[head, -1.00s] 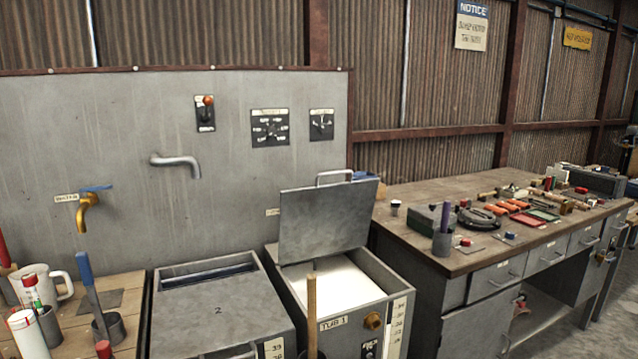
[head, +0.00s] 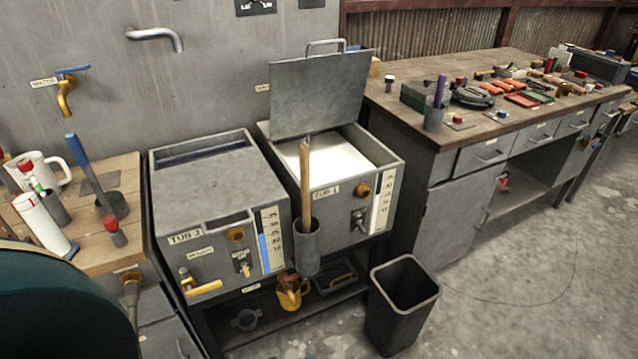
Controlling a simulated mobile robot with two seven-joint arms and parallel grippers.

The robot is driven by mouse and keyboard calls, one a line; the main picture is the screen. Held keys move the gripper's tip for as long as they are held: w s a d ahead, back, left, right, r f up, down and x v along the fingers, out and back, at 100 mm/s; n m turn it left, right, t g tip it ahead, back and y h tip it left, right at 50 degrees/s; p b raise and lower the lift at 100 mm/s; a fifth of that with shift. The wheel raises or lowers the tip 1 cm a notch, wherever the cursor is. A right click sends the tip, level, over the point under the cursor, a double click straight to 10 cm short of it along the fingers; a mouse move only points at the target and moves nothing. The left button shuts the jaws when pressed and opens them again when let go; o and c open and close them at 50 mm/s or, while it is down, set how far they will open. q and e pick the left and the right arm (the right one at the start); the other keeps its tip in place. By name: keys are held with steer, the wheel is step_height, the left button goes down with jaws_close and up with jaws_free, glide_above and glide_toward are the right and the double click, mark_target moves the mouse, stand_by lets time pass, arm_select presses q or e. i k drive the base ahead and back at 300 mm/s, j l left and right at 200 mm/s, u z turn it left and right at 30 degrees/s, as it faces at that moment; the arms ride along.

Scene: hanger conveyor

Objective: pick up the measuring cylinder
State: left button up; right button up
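A white cylinder (head: 42,224) with a red ring near its top and a dark bluish base stands on the wooden bench (head: 122,178) at the left of the head view. It looks most like the measuring cylinder, but I cannot make out any scale marks on it. A grey cup (head: 53,208) holding slim items stands right behind it. Neither of my grippers is in view.
A white mug (head: 38,172), a blue-handled tool (head: 82,165) in a dark holder and a red-topped item (head: 112,228) share the bench. Closed tub 2 (head: 215,190) and open tub 1 (head: 382,163) stand to the right. A black bin (head: 402,310) is on the floor.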

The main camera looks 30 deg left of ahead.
mark_target(21, 195)
steer(key=u, duration=2.45)
